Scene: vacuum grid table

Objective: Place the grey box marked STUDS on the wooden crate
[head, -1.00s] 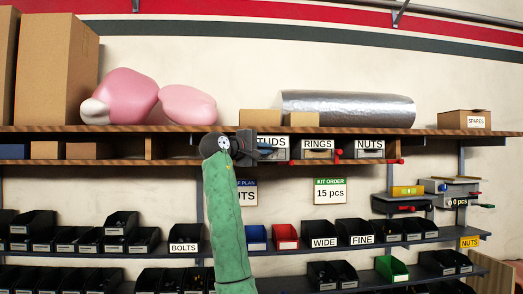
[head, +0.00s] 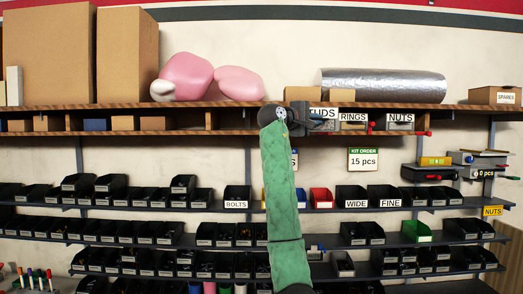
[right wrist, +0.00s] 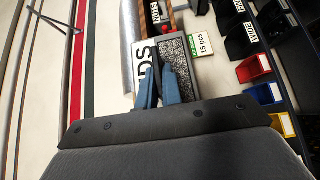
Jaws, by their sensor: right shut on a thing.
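The grey box marked STUDS (head: 324,112) is at the lower row of the upper shelf, left of the RINGS box; its label is partly covered by my gripper. My right gripper (head: 318,124) is shut on the STUDS box at its front. In the right wrist view the two blue fingers (right wrist: 159,88) are close together against the box (right wrist: 182,62), with its white label beside them. My left gripper is not in view.
The RINGS box (head: 352,123) and NUTS box (head: 400,123) stand to the right on the same shelf (head: 225,133). A silver roll (head: 385,84) and pink shapes (head: 205,78) lie above. Racks of black bins (head: 357,195) fill the wall below.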

